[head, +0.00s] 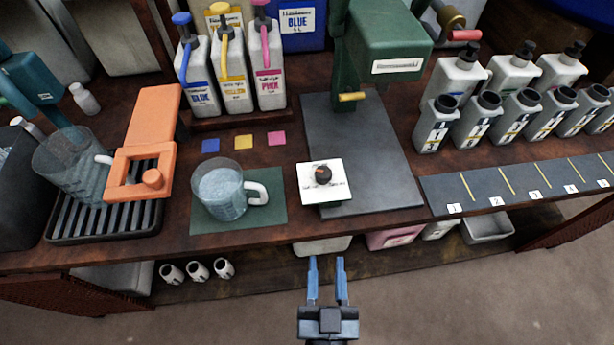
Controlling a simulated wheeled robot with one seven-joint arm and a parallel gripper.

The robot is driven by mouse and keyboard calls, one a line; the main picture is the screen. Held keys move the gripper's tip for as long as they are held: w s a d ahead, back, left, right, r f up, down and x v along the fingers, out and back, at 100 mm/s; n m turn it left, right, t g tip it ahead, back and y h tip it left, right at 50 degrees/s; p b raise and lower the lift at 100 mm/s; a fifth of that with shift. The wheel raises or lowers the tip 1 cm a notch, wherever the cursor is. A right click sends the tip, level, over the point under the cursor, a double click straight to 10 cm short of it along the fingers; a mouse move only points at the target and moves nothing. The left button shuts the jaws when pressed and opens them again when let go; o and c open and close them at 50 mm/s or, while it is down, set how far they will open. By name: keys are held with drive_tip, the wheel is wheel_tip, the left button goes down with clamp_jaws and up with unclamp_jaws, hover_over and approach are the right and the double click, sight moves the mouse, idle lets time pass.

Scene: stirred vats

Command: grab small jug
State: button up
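A small clear jug (222,190) with a white handle on its right side stands upright on a dark green mat (275,222) near the bench's front edge. It seems to hold pale, cloudy contents. A larger clear jug (72,172) stands at the left on a slatted black tray (108,232), beside an orange frame. My gripper (327,262) is in front of the bench, to the right of and nearer than the small jug. Its two blue fingers are apart with nothing between them.
An orange device (143,150) stands left of the mat. Blue, yellow and pink pump bottles (233,70) are behind it. A white square with a dark knob (324,183) lies to the right, before a green press (385,45). Several grey bottles (480,118) line the right.

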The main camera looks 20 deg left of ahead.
drive_tip(key=n+g+y, duration=0.1)
drive_tip(key=n+y, duration=0.1)
approach(264, 199)
drive_tip(key=x, duration=0.2)
drive_tip(key=shift+w+a+f, duration=0.25)
drive_tip(key=shift+a, duration=0.1)
drive_tip(key=shift+w+a, duration=0.45)
drive_tip(key=shift+w, duration=0.15)
drive_tip(key=x, duration=0.6)
drive_tip(key=shift+w+d+r, duration=0.1)
drive_tip(key=shift+w, duration=0.2)
clamp_jaws()
